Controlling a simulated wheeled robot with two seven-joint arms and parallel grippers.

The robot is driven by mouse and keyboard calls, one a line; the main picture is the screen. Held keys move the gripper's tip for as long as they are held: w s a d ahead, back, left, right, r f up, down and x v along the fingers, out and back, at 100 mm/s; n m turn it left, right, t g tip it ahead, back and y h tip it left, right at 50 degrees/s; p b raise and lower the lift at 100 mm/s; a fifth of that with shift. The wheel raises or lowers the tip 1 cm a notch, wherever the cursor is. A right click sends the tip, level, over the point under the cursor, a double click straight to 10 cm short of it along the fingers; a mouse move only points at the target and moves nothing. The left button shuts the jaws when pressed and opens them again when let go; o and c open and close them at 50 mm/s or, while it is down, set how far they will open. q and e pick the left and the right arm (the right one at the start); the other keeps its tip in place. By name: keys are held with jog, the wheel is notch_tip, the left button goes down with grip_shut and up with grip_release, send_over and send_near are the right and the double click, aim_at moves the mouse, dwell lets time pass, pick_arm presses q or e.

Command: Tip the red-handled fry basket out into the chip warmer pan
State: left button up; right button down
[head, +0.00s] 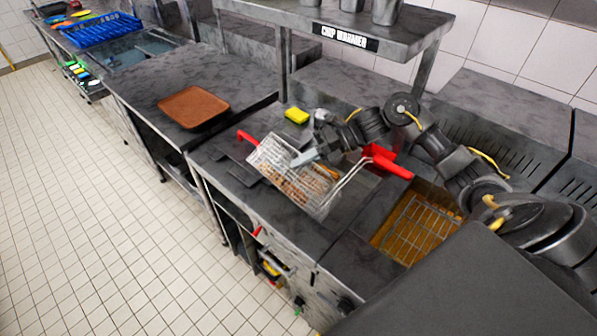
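A wire fry basket (270,152) lies over the counter below the "CHIP WARMER" sign (345,38). Brown pieces of food show through its mesh. Wire rods run from it up to the right, to a red handle (399,165). A second red piece (246,137) shows at the basket's far left corner. The chip warmer pan is mostly hidden, and I cannot tell its edges from the counter. My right gripper (303,158) reaches in from the right, over or against the basket's upper side. I cannot tell whether its fingers grip anything. My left gripper is out of view.
An oil-filled fryer well with a wire rack (418,230) is at the right. A yellow sponge (297,115) lies behind the basket. A brown tray (193,106) is on the left counter, with a blue rack (102,29) beyond. An overhead shelf (400,22) stands behind.

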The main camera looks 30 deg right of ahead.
jog(key=shift+w+d+y, duration=0.15)
jog(key=shift+d+y, duration=0.15)
jog(key=shift+d, duration=0.15)
jog(key=w+d+f+m+t+y+b, duration=0.1)
jog(key=d+m+y+b, duration=0.1)
jog(key=d+y+b, duration=0.2)
jog(key=w+d+f+m+t+y+b, duration=0.1)
jog(key=d+y+b, duration=0.4)
jog(key=d+b, duration=0.6)
jog(key=f+m+b, duration=0.1)
jog(key=b, duration=0.6)
jog(key=shift+w+d+f+m+t, duration=0.3)
jog(key=shift+w, duration=0.1)
jog(key=shift+r, duration=0.1)
dwell(0.4)
